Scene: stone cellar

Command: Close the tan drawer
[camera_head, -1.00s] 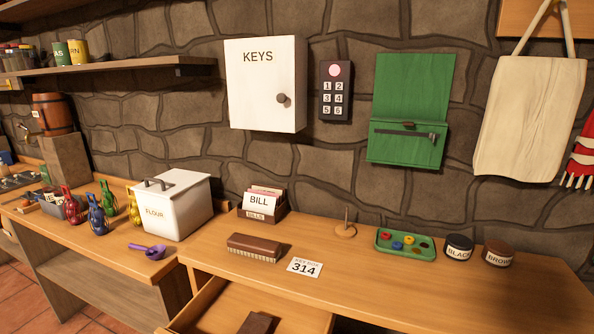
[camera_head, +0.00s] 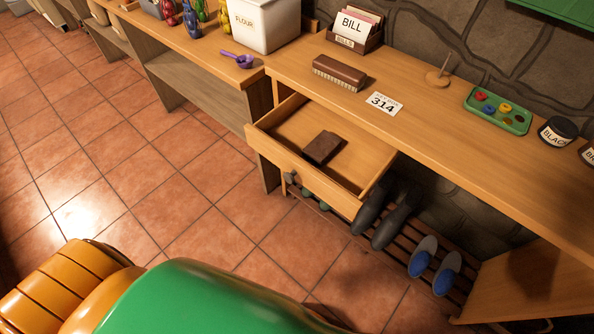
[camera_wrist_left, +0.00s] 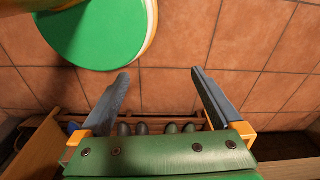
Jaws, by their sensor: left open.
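The tan drawer (camera_head: 352,202) is pulled out from under the wooden counter in the head view. A small dark brown flat object (camera_head: 322,148) lies inside it. A round grey knob (camera_head: 291,177) sits on its front panel. My left gripper (camera_wrist_left: 161,78) shows in the left wrist view, its two grey fingers spread apart with nothing between them. It is over the tiled floor. My right gripper is in neither view.
The counter (camera_head: 440,130) holds a brush (camera_head: 340,73), a 314 card (camera_head: 383,104), a bill box (camera_head: 355,38) and a green tray (camera_head: 497,110). Below the drawer, boots (camera_head: 385,215) and blue shoes (camera_head: 433,266) stand on a slatted rack. The tiled floor (camera_head: 130,180) at left is clear.

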